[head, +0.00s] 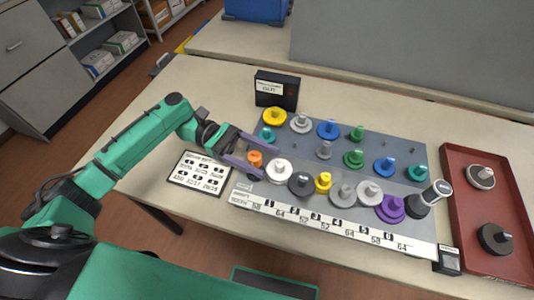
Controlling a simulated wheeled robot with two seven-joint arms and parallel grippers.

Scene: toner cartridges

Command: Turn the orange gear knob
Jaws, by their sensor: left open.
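The orange gear knob (255,158) stands at the left end of the front row of gears on the grey board (300,138). My left gripper (258,156) reaches in from the left with its two purple-grey fingers apart. One finger passes behind the orange knob and the other in front of it, so the knob sits between them. I cannot tell whether the fingers touch it. The lower part of the orange gear is partly hidden by the near finger. My right gripper is not in view.
A white gear (279,170) stands close right of the orange knob, and a teal gear (267,134) just behind it. A printed card (201,173) lies at the left. A black box (276,90) stands behind. A red tray (489,207) is at the right.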

